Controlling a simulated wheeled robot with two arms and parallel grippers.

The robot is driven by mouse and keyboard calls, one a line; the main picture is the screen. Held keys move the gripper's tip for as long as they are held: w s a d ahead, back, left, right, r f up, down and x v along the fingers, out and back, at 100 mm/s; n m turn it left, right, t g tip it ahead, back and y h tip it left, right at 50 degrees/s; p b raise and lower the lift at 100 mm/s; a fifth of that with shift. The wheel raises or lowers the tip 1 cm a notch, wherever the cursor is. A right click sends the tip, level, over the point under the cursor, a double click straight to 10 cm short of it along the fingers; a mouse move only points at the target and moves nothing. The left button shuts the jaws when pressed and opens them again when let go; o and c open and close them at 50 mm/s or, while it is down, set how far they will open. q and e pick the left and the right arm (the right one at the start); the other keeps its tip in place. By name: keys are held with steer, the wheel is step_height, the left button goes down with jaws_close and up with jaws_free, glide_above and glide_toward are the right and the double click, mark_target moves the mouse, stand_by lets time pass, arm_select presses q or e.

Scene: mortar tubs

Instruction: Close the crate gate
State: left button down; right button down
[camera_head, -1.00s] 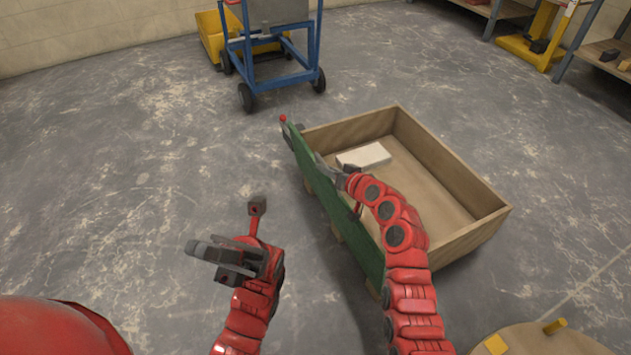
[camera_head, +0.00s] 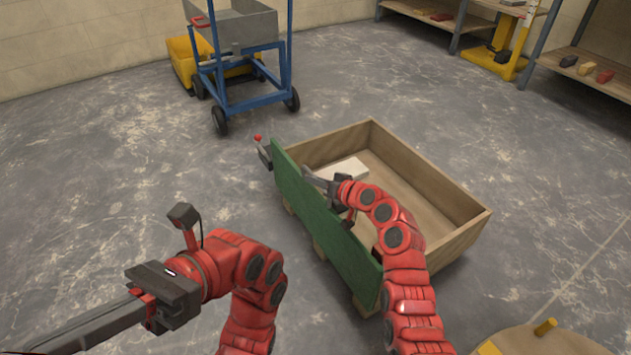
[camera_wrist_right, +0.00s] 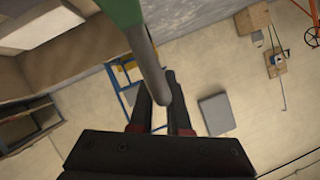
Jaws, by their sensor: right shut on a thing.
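The wooden crate (camera_head: 440,178) stands on the floor, its open top facing up. Its green gate (camera_head: 322,232) runs along the left side and looks close to upright; whether it meets the crate walls I cannot tell. A latch with a red knob (camera_head: 258,139) is at the gate's far end.
A pale block (camera_head: 350,170) lies inside the crate. A blue cart (camera_head: 245,95) with a grey tub stands behind, beside a yellow bin (camera_head: 183,60). Shelves (camera_head: 590,80) line the back right. A round wooden top (camera_head: 530,342) is at lower right. Floor left of the crate is clear.

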steer(key=c, duration=1)
jaws_free()
steer(key=shift+w+d+r, duration=0.25)
steer(key=shift+w+d, duration=0.05)
steer(key=shift+d, duration=0.1)
arm_select(q)
steer(key=shift+w, duration=0.1)
arm_select(e)
steer(key=shift+o, duration=0.6)
steer(key=shift+s+a+f, duration=0.1)
arm_select(q)
steer(key=shift+d, duration=0.1)
